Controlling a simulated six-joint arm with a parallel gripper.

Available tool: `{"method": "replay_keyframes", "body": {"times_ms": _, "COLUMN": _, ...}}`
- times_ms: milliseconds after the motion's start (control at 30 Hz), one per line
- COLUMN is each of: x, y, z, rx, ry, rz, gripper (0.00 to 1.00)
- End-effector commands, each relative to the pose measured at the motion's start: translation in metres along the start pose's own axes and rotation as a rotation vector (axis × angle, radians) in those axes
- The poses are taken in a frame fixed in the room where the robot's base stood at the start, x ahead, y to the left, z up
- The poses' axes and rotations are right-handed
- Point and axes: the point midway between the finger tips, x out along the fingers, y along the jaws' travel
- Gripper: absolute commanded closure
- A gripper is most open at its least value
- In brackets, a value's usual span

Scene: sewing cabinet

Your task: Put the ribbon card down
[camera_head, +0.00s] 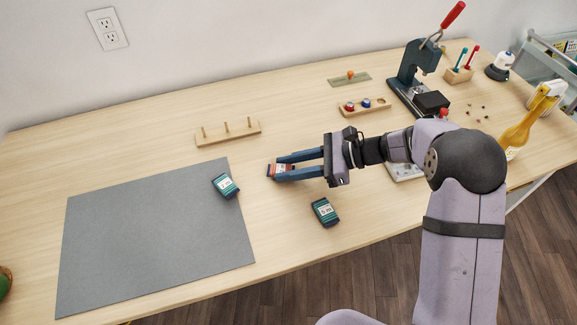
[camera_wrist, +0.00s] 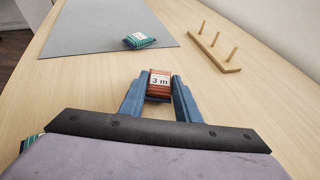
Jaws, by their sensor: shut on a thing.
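My gripper (camera_head: 274,170) is shut on a ribbon card (camera_wrist: 159,85) with reddish-brown ribbon and a white "3 m" label. The card also shows between the fingertips in the head view (camera_head: 280,170). It is over bare wood, between the grey mat (camera_head: 140,245) and my arm. I cannot tell whether it touches the table. A teal ribbon card (camera_head: 225,185) lies on the mat's right edge area. A second teal ribbon card (camera_head: 325,212) lies on the table below my gripper in the head view.
A wooden peg rack (camera_head: 228,134) with three pegs stands behind the mat's right corner. A wooden holder with buttons (camera_head: 364,107), a green strip (camera_head: 349,79) and a press (camera_head: 417,75) stand further back right. Much of the mat is clear.

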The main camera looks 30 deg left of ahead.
Motion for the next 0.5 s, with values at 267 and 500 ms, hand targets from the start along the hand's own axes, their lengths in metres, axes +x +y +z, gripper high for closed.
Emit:
{"method": "replay_keyframes", "body": {"times_ms": 267, "x": 0.0003, "y": -0.0002, "z": -0.0007, "rx": 0.000, "ry": 0.000, "rz": -0.001, "gripper": 0.91}}
{"method": "replay_keyframes", "body": {"times_ms": 500, "x": 0.0010, "y": -0.0003, "z": -0.0025, "rx": 0.000, "ry": 0.000, "rz": -0.001, "gripper": 0.52}}
